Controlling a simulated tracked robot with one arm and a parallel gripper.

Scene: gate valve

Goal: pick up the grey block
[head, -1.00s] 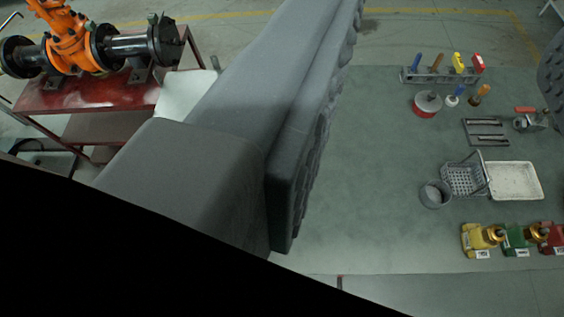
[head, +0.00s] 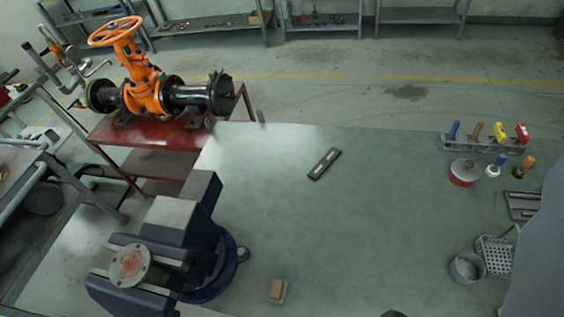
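I cannot make out a plain grey block with certainty. A small block (head: 277,290) with a tan top and paler sides lies on the green-grey bench top at the bottom middle, right of the vise. A flat dark grey bar (head: 325,163) with a pale strip lies near the bench's upper middle. Of my gripper (head: 540,262), only a smooth grey part shows, cut off by the right edge. Its fingertips are not both visible, so its opening cannot be judged. It appears well to the right of the small block, with nothing visibly held.
A dark blue vise (head: 165,255) stands at the bench's left. An orange gate valve (head: 142,85) sits on a red table (head: 150,132) behind. The bench middle (head: 380,220) is clear.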

